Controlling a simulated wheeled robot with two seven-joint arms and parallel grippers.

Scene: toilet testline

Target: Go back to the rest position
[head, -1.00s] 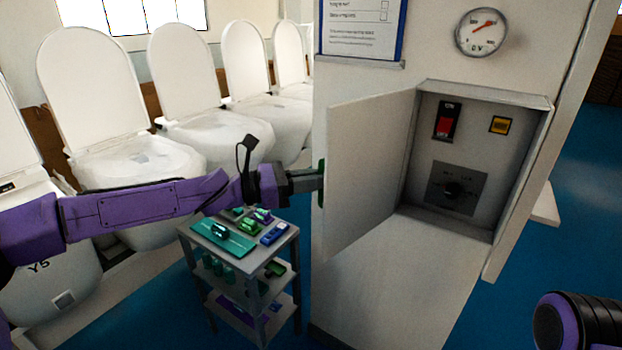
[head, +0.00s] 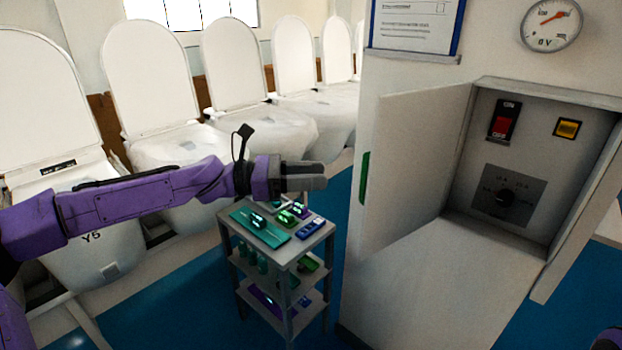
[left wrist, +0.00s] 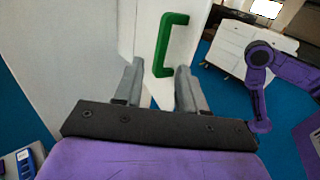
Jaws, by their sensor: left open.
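My left gripper (head: 318,176) is at the middle of the head view, left of the open cabinet door (head: 412,170) and apart from it. In the left wrist view its two fingers (left wrist: 156,85) are spread with nothing between them. The door's green handle (left wrist: 168,44) is beyond the fingertips there, and it also shows in the head view (head: 364,178). The purple left arm (head: 130,200) stretches in from the left. A purple arm link of mine shows at the right of the left wrist view. My right gripper is not seen; only a dark bit of my body shows at the lower right.
A tiered cart (head: 285,262) stands below my left gripper. Several toilets (head: 160,140) line the left and back. Blue floor is open between.

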